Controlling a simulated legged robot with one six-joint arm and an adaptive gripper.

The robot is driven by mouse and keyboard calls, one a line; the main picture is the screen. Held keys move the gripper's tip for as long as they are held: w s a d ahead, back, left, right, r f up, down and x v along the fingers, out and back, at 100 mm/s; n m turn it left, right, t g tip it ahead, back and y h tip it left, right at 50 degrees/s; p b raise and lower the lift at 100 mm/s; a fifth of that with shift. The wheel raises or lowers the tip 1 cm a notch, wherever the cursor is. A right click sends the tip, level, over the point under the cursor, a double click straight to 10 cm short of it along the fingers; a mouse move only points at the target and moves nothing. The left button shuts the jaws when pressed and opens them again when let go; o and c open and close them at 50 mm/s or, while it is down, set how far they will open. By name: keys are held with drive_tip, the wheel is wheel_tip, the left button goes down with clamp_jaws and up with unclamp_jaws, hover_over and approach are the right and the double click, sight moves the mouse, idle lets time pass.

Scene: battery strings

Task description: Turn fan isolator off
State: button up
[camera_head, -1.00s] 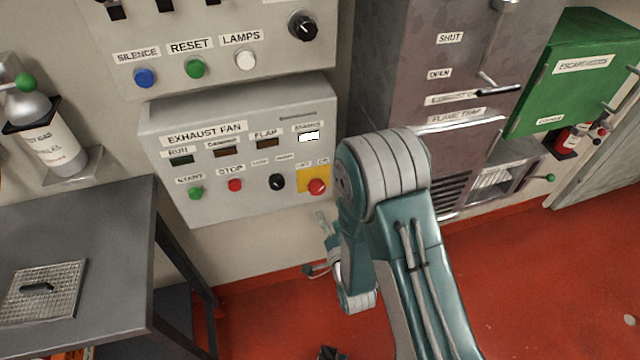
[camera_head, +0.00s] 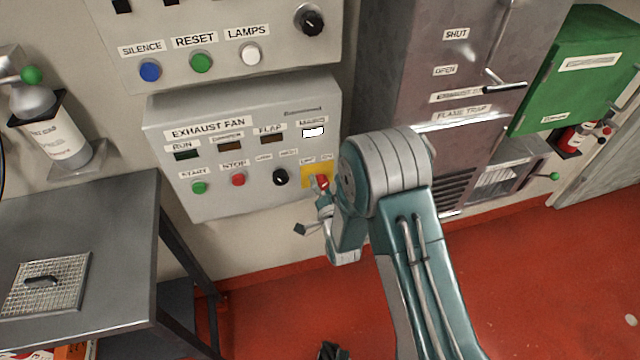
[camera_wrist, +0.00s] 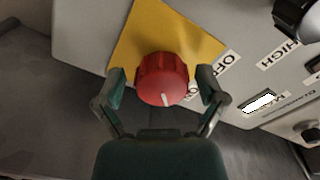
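The fan isolator is a red rotary knob (camera_wrist: 162,80) on a yellow plate (camera_wrist: 185,32) in the wrist view. A white line marks the knob's face, and an "OFF" label (camera_wrist: 226,64) sits beside the plate. In the head view the red knob (camera_head: 322,181) is at the lower right of the grey exhaust fan panel (camera_head: 215,203), partly hidden by my arm. My gripper (camera_wrist: 163,88) is open, with one finger on each side of the knob. A gap shows between each finger and the knob.
A black selector knob (camera_head: 280,177), a red stop button (camera_head: 238,179) and a green start button (camera_head: 199,188) are left of the isolator. A lit white mains lamp (camera_head: 313,132) is above it. A grey bench (camera_head: 120,215) stands at left. A grey cabinet (camera_head: 420,60) stands at right.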

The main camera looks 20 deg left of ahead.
drive_tip(key=c, duration=0.8)
drive_tip(key=shift+o, duration=0.2)
drive_tip(key=shift+n, duration=0.3)
drive_tip(key=n, duration=0.3)
drive_tip(key=shift+n, duration=0.3)
drive_tip(key=n, duration=0.4)
drive_tip(key=shift+f, duration=0.1)
drive_tip(key=n, duration=0.5)
drive_tip(key=shift+d, duration=0.1)
drive_tip(key=n, duration=0.4)
drive_tip(key=shift+n, duration=0.3)
